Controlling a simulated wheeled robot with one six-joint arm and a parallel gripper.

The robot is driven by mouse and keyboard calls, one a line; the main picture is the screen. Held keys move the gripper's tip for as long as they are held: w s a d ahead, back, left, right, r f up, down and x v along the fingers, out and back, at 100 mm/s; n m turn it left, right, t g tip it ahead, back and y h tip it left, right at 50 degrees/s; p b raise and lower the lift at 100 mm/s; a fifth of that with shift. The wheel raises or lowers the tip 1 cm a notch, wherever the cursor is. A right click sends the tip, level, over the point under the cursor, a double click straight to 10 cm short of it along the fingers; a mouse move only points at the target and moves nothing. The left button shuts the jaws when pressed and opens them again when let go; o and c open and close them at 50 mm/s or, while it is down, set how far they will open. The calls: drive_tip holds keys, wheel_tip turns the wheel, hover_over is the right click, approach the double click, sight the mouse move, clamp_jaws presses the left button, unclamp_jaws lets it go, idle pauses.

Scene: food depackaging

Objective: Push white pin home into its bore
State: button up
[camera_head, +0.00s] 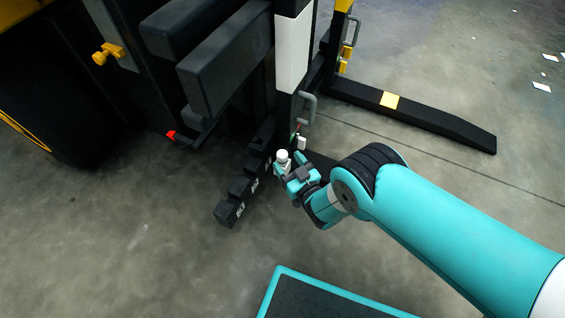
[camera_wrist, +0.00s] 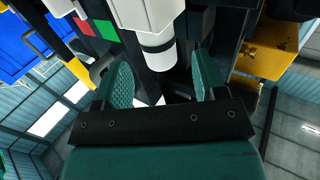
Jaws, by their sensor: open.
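The white pin (camera_head: 283,157) shows as a small white cap beside the black upright, just beyond my gripper (camera_head: 294,177) in the head view. In the wrist view the white pin (camera_wrist: 157,57) is a pale cylinder with a dark band around it, ahead of and between the two green fingers. My gripper (camera_wrist: 163,76) is open, with a finger to either side of the pin and visible space between. I see no grip on the pin. The bore is hidden, and how deep the pin sits cannot be told.
A black stepped bar (camera_head: 240,190) with white labels lies left of my gripper. A grey handle (camera_head: 307,108) is close above. A black fork leg (camera_head: 430,120) extends right. A teal-edged platform (camera_head: 335,300) is in front. Grey floor is clear at left.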

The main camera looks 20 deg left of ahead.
sight(285, 159)
drive_tip(key=b, duration=0.1)
drive_tip(key=w+a+f+b, duration=0.1)
drive_tip(key=b, duration=0.1)
drive_tip(key=shift+a, duration=0.25)
drive_tip(key=b, duration=0.4)
drive_tip(key=shift+w+a, duration=0.3)
drive_tip(key=shift+a, duration=0.1)
drive_tip(key=b, duration=0.2)
drive_tip(key=shift+w+a+b, duration=0.15)
drive_tip(key=shift+a+b, duration=0.05)
drive_tip(key=shift+b, duration=0.2)
drive_tip(key=shift+r+b, duration=0.15)
drive_tip(key=shift+b, duration=0.3)
drive_tip(key=shift+a+r+b, duration=0.1)
drive_tip(key=shift+r+b, duration=0.1)
drive_tip(key=shift+b, duration=0.25)
drive_tip(key=shift+w+r, duration=0.1)
drive_tip(key=shift+r, duration=0.05)
drive_tip(key=c, duration=1.2)
drive_tip(key=shift+o, duration=0.2)
drive_tip(key=shift+r, duration=0.1)
